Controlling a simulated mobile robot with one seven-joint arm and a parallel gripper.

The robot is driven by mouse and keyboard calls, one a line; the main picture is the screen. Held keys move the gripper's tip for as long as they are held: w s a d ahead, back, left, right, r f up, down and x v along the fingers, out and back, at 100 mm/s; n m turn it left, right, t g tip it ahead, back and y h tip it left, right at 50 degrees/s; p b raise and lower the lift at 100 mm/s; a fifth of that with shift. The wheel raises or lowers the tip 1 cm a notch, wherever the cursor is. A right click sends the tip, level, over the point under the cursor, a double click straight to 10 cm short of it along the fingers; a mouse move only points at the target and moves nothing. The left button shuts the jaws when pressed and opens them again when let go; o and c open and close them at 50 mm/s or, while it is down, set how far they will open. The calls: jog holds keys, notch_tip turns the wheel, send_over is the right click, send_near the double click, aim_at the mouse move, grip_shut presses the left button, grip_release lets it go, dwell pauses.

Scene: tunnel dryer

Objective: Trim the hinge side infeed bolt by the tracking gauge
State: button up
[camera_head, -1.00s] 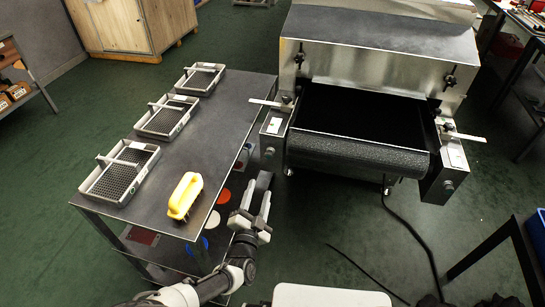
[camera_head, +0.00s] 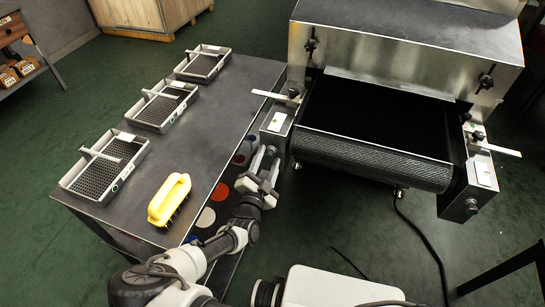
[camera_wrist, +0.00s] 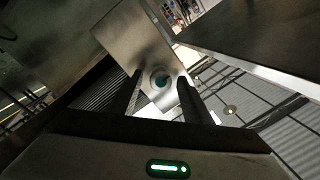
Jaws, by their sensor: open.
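The dryer's belt (camera_head: 375,158) has a metal side block at each front corner. My gripper (camera_head: 267,162) is open in front of the left block (camera_head: 276,126), close below it. Small pale plates, perhaps gauges, lie on the left block (camera_head: 277,122) and right block (camera_head: 484,172). Which side has the hinge is unclear.
A dark table (camera_head: 209,126) on the left bears several wire-mesh trays, one nearest (camera_head: 105,163), and a yellow-handled brush (camera_head: 169,199). Flat white arms stick out at the left (camera_head: 275,96) and right (camera_head: 499,149) of the belt. A black cable (camera_head: 425,235) lies on the green floor.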

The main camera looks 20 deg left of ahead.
jog(key=c, duration=1.1)
jog(key=shift+o, duration=0.2)
jog(key=shift+m, duration=0.3)
